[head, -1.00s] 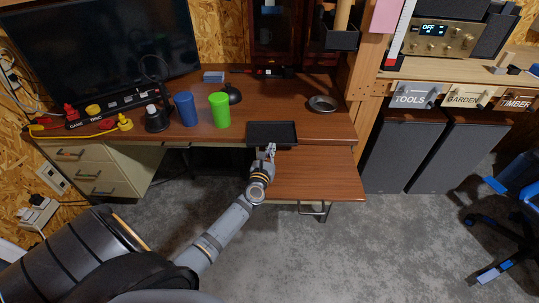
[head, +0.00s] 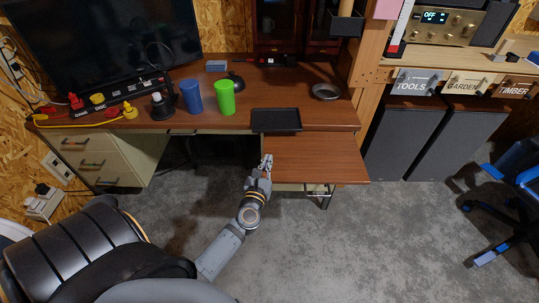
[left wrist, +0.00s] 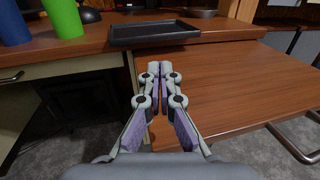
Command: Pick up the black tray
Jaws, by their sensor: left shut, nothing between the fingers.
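The black tray (head: 276,120) lies flat at the front edge of the brown desk. It also shows in the left wrist view (left wrist: 155,33), ahead of the fingers and empty. My left gripper (head: 267,160) is in front of and below the tray, apart from it, beside the left edge of the lower pull-out board (head: 318,158). In the left wrist view its fingers (left wrist: 163,75) are together with nothing between them. My right gripper is not in view.
A blue cup (head: 193,97) and a green cup (head: 225,97) stand left of the tray. A metal bowl (head: 326,92) sits behind it to the right. A monitor, lamp and cables occupy the desk's left. Open floor lies in front.

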